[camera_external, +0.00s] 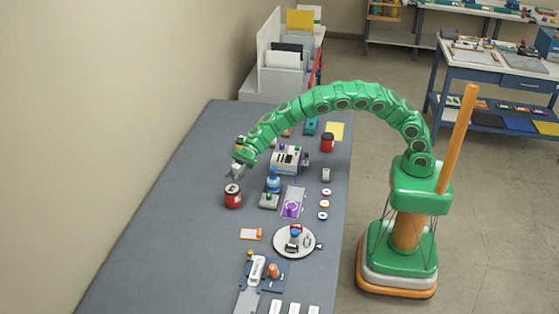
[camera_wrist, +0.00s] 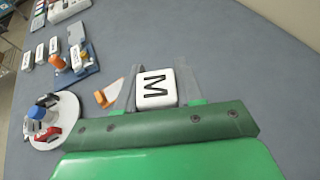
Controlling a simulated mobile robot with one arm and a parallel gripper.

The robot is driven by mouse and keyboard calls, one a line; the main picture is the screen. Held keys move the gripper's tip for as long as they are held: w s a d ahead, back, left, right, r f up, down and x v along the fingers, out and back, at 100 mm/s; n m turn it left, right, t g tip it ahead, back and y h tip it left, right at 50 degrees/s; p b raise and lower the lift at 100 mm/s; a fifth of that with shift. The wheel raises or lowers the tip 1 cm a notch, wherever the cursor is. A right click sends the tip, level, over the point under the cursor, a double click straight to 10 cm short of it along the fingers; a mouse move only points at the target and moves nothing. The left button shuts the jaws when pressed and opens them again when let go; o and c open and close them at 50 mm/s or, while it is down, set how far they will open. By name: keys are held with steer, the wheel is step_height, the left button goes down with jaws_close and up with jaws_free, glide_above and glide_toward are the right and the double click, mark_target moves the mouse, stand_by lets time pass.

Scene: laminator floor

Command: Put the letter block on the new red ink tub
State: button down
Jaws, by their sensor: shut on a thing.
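The letter block (camera_wrist: 156,88) is white with a black M on its face. My gripper (camera_wrist: 158,84) is shut on it, a finger on each side; in the external view my gripper (camera_external: 237,169) holds the small white block above the left part of the table. A red tub (camera_external: 233,197) with a dark top stands on the table just below the gripper in that view, apart from the block. A second red tub (camera_external: 327,142) stands further back to the right. I cannot tell which tub is the new one. Neither tub shows in the wrist view.
The grey table (camera_external: 160,230) is clear on its left side. A blue bottle (camera_external: 273,181), a purple item on a grey plate (camera_external: 292,208), a white round turntable (camera_external: 294,241) and an orange-and-white card (camera_external: 251,234) stand or lie nearby. A wall runs along the left.

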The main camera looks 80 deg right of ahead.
mark_target(229, 191)
steer(key=shift+w+a+f, duration=0.3)
steer(key=shift+w+f, duration=0.3)
steer(key=shift+f, duration=0.2)
steer(key=shift+w+a+f, duration=0.3)
steer(key=shift+w+f, duration=0.3)
steer(key=shift+f, duration=0.15)
steer(key=shift+w+f, duration=0.1)
steer(key=shift+f, duration=1.45)
steer(key=shift+f, duration=0.15)
steer(key=c, duration=0.7)
jaws_free()
steer(key=shift+d+r, duration=0.3)
steer(key=shift+d, duration=0.05)
steer(key=v, duration=1.1)
steer(key=shift+d+r, duration=0.1)
